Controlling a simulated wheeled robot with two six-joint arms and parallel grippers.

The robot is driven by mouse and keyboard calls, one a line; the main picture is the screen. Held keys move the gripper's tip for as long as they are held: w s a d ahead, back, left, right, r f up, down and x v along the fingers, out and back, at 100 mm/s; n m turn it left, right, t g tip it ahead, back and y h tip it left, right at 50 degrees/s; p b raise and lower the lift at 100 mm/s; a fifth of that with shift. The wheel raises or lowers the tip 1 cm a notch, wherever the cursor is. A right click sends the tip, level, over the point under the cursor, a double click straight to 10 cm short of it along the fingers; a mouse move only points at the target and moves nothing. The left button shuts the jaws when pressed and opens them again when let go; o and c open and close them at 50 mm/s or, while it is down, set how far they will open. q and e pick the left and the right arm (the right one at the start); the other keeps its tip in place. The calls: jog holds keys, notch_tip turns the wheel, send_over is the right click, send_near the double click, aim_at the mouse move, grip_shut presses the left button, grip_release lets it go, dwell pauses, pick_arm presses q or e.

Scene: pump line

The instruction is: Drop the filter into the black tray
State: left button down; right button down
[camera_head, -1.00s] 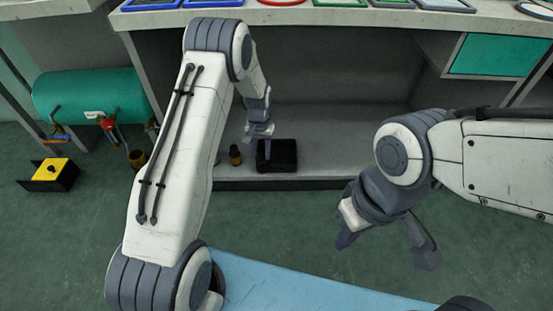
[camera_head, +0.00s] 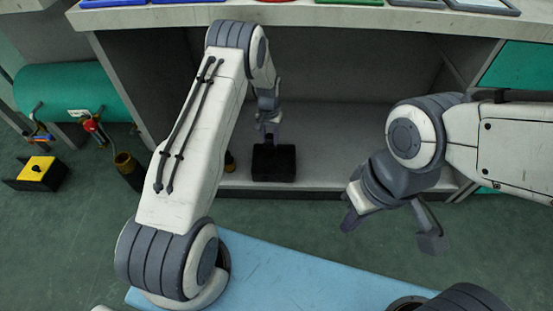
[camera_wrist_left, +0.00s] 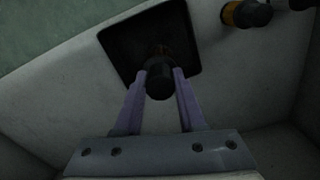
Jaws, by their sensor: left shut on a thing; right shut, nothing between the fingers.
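The black tray (camera_head: 274,164) sits on the low grey shelf under the bench. It also shows in the left wrist view (camera_wrist_left: 120,45). My left gripper (camera_head: 271,133) is at the tray's back side in the head view. In the left wrist view its fingers (camera_wrist_left: 160,82) are shut on the filter (camera_wrist_left: 160,85), a dark-capped cylinder with some amber behind. The filter overlaps the tray's inside there; its height above the tray floor cannot be told. My right gripper (camera_head: 392,223) hangs in front of the shelf, empty, away from the tray.
An amber-and-black cylinder (camera_wrist_left: 243,13) lies beside the tray; it is partly hidden behind my left arm in the head view (camera_head: 230,162). Another dark item is cut off at the wrist view's top right. A green tank (camera_head: 70,90) and a yellow-topped box (camera_head: 38,170) stand left.

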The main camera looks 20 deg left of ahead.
aim_at(269, 147)
pick_arm(q)
jog(key=shift+a+f+b, duration=0.2)
jog(key=shift+f+b, duration=2.45)
jog(key=shift+f, duration=0.35)
jog(key=shift+r, duration=0.1)
jog(key=shift+c, duration=2.1)
grip_release()
notch_tip(269, 147, up, 8)
jog(key=p, duration=0.4)
jog(key=shift+f, duration=0.25)
